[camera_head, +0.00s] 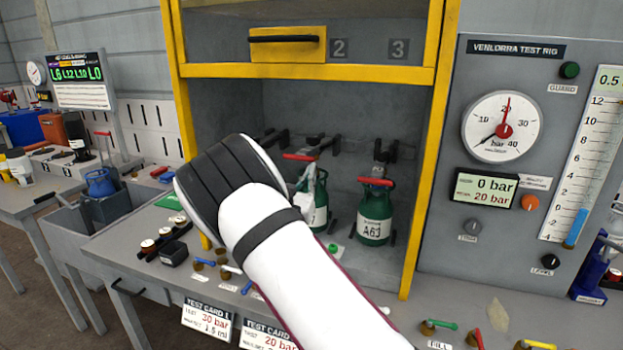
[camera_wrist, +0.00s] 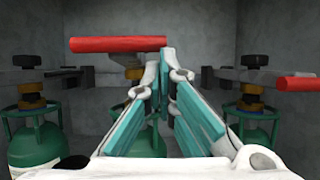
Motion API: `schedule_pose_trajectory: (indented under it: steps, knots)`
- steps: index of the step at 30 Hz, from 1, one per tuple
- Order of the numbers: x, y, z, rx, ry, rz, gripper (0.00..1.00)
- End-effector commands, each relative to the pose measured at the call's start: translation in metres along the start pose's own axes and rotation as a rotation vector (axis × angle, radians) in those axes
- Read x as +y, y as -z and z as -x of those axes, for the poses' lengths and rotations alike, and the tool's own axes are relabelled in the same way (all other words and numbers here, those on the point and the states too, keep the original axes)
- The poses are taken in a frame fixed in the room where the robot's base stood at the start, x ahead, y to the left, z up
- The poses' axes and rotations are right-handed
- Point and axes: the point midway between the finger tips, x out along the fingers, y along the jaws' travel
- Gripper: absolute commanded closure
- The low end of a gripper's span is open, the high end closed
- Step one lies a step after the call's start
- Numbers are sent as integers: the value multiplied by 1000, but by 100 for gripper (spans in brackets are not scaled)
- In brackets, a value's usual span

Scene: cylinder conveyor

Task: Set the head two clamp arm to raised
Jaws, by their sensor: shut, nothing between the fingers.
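The head two clamp arm has a red handle bar (camera_wrist: 118,44) that runs level across the wrist view, above a brass fitting and a green cylinder; in the head view the red handle (camera_head: 300,156) shows inside the bay below the number 2. My gripper (camera_wrist: 165,62) is shut and empty, its teal fingers together. Its tips overlap the right end of the red bar in the picture; I cannot tell whether they touch. Most of the middle cylinder is hidden behind the fingers. In the head view my white arm hides the gripper's fingers almost wholly.
The clamp handle at the right (camera_wrist: 297,84) appears lower, above the right green cylinder (camera_head: 375,215). Another green cylinder (camera_wrist: 38,145) stands at the left of the wrist view. The yellow bay frame (camera_head: 425,150) and gauge panel (camera_head: 490,180) bound the right side.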

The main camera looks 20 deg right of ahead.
Motion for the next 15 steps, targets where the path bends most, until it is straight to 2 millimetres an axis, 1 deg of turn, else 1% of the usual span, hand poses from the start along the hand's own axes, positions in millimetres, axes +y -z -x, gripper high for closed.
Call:
schedule_pose_trajectory:
  steps: [1,8,15]
  knots:
    - [-2,-19,-6,22,2,-5,100]
    - [-2,-55,-28,160,1,-7,100]
    - [-2,-89,-58,311,1,-9,100]
